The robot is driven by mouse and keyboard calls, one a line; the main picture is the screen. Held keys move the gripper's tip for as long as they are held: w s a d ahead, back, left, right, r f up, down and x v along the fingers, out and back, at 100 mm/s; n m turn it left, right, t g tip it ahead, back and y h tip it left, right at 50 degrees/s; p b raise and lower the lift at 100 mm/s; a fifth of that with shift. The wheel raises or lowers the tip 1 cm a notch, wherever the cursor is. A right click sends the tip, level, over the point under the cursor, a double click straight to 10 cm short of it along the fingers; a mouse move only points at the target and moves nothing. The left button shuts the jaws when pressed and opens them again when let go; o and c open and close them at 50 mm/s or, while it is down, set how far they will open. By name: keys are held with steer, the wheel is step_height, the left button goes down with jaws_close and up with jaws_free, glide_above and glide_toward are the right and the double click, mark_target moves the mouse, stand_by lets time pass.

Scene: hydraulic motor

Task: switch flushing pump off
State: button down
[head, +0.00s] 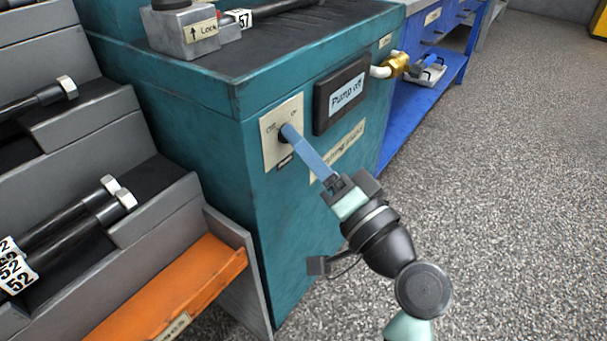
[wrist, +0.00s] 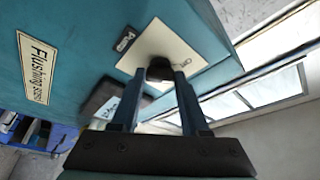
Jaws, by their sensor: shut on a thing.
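The flushing pump switch is a dark knob on a cream plate (head: 272,151) marked "Off" and "On", on the front of a teal cabinet (head: 215,170). The dark knob (wrist: 157,72) shows in the wrist view between my fingertips. My gripper (head: 288,132) is shut on this knob, with its blue fingers reaching in from the lower right. The fingers hide most of the knob in the head view, so its exact pointing is unclear. A black-framed display (head: 343,93) right of the plate reads "Pump off".
A label (wrist: 38,68) reading "Flushing s..." is on the cabinet front. Grey stepped racks with black rods and an orange tray (head: 185,285) stand at left. A brass fitting (head: 398,64) juts out beyond the display. Speckled floor (head: 490,180) at right is clear.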

steer(key=shift+f+n+y+b, duration=0.25)
steer(key=shift+n+y+b, duration=0.15)
steer(key=shift+n+b, duration=0.8)
steer(key=shift+r+b, duration=0.15)
steer(key=shift+b, duration=0.25)
steer(key=shift+c, duration=2)
jaws_free()
steer(key=shift+d, duration=0.1)
steer(key=p+v, duration=0.4)
steer(key=v, duration=0.8)
steer(key=shift+s+d+f, duration=0.2)
steer(key=shift+d+f, duration=0.05)
steer(key=shift+d, duration=0.05)
